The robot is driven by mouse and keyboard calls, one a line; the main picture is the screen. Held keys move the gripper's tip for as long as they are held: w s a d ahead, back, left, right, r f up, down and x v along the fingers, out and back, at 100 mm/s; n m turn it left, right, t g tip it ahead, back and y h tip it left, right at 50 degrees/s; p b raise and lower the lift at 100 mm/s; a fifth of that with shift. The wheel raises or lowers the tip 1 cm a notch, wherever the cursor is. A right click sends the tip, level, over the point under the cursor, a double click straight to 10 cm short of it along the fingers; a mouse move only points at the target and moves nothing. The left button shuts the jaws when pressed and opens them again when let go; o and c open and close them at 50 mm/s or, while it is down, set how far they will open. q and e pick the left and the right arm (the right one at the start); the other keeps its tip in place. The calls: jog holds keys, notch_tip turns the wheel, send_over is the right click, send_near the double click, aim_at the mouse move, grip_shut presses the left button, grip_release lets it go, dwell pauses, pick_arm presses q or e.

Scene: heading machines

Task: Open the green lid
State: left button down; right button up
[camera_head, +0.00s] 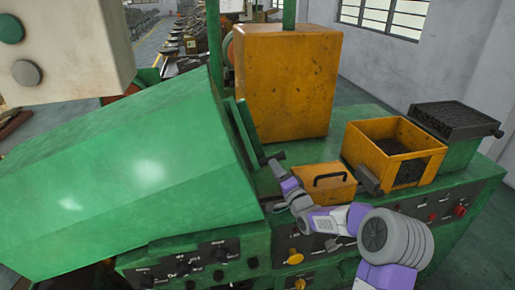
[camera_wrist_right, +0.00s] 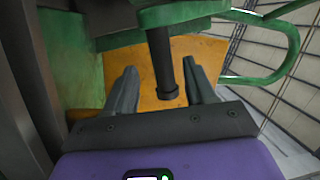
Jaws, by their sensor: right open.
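The big green lid (camera_head: 120,180) covers the left half of the machine in the head view, with its broad face sloping. A short dark bar handle (camera_head: 272,157) sticks out near its right edge. My right gripper (camera_head: 281,171) is at this handle. In the right wrist view, the dark handle (camera_wrist_right: 163,65) stands between the two open grey fingers of my right gripper (camera_wrist_right: 160,75), with gaps on both sides. The fingers do not close on it. My left gripper is not in view.
A tall orange box (camera_head: 287,85) stands behind the handle. A small orange cover with a black handle (camera_head: 325,188) lies beside my right arm. An open orange bin (camera_head: 393,150) is further right. Knobs and buttons line the front panel (camera_head: 200,262).

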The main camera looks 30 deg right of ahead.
aim_at(268, 159)
jog(key=w+p, duration=0.1)
jog(key=w, duration=0.2)
jog(key=w+r, duration=0.1)
jog(key=w, duration=0.2)
jog(key=shift+w+r+p, duration=0.1)
jog(key=shift+p, duration=0.25)
jog(key=shift+w, duration=0.6)
jog(key=shift+c, duration=0.5)
grip_shut()
